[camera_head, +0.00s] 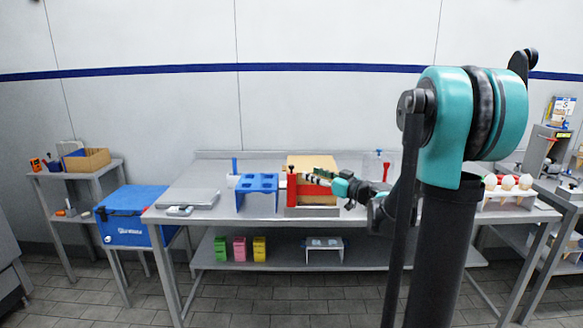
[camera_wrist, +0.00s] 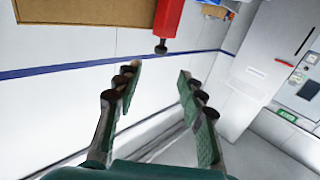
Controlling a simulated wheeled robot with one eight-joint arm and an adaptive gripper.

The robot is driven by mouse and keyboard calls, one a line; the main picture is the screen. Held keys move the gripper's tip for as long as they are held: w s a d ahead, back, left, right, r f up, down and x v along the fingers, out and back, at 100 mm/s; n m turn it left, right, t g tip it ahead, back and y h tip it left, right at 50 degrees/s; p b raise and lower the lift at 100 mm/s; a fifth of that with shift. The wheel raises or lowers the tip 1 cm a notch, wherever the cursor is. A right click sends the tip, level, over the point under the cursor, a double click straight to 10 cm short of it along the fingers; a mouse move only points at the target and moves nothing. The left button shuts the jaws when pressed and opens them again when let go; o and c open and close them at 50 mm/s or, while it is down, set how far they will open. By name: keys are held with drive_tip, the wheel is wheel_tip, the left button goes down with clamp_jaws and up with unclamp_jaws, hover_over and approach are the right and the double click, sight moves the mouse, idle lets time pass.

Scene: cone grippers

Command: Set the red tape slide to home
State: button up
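A red upright part (camera_head: 291,190), which may be the red tape slide, stands on the middle table at the left end of a low fixture. In the wrist view a red block (camera_wrist: 170,20) with a small dark tip shows at the top. I cannot tell for sure that both are the same part. My gripper (camera_head: 318,176) reaches over the fixture from the right. In the wrist view my gripper (camera_wrist: 160,68) is open with nothing between its fingers. The red block lies just beyond the fingertips, apart from them. Part of the fixture is hidden behind my gripper.
A tan board (camera_head: 312,162) stands behind the fixture. A blue stand (camera_head: 257,184) is close on its left, and a grey flat case (camera_head: 188,198) lies farther left. A clear container (camera_head: 378,160) with a red item is at the back right.

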sight(291, 166)
drive_tip(key=x, duration=1.1)
drive_tip(key=shift+w+a, duration=0.15)
clamp_jaws()
